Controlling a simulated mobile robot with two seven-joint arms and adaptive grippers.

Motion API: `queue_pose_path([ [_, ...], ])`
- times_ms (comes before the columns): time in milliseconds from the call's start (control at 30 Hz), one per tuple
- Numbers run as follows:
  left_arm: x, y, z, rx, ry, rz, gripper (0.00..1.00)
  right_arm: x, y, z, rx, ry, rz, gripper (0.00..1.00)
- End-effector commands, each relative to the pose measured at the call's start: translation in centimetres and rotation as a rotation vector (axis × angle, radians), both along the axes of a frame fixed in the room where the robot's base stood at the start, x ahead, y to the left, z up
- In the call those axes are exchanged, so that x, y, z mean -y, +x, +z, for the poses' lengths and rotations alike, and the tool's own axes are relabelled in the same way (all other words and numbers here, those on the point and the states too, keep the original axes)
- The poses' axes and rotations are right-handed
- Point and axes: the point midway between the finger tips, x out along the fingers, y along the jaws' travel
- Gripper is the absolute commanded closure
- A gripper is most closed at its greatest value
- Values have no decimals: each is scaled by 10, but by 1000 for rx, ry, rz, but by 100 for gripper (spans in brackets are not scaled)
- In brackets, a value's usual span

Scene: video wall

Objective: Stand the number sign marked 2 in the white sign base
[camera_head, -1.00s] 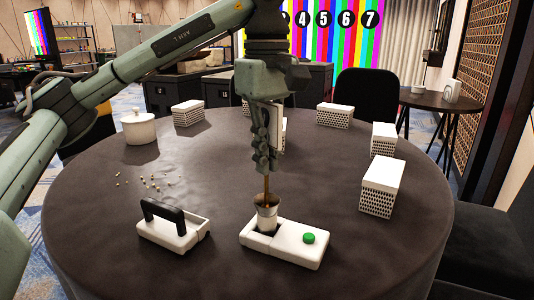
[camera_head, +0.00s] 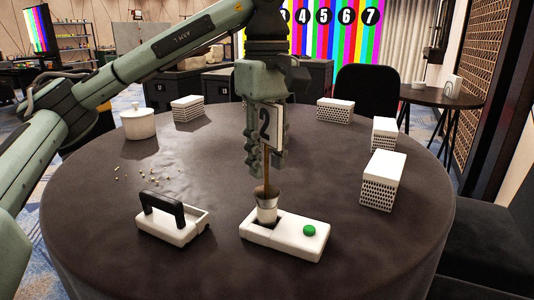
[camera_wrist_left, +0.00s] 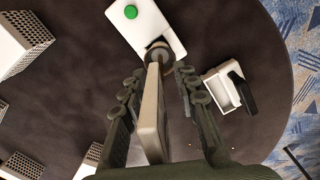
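The number sign marked 2 (camera_head: 265,124) is a white plate on a thin brown stick with a grey-white cup-like foot (camera_head: 266,209). It stands roughly upright, the foot at the dark recess of the white sign base (camera_head: 287,236), which has a green button. How deep the foot sits is unclear. My left gripper (camera_head: 265,163) is around the sign from above. In the left wrist view my left gripper (camera_wrist_left: 158,88) is open, a finger on each side of the sign plate (camera_wrist_left: 151,115) with gaps visible. My right gripper is not in view.
A white tray with a black handle (camera_head: 172,222) is left of the base. A white lidded pot (camera_head: 138,124) and small pale bits (camera_head: 150,172) lie farther left. White patterned boxes (camera_head: 383,178) stand around the back and right of the dark round table (camera_head: 330,180).

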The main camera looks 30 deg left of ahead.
Motion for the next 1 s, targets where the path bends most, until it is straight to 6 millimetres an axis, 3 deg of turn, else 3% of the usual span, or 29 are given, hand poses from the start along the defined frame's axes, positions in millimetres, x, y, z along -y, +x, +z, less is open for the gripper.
queue_pose_path([
  [267, 0, 1, 22, 4, 0, 0, 70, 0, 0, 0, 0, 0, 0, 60],
  [700, 0, 0, 101, 4, 0, 2, 70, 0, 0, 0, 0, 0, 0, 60],
  [1000, 0, 0, 120, 0, 0, 0, 70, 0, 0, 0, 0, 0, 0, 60],
])
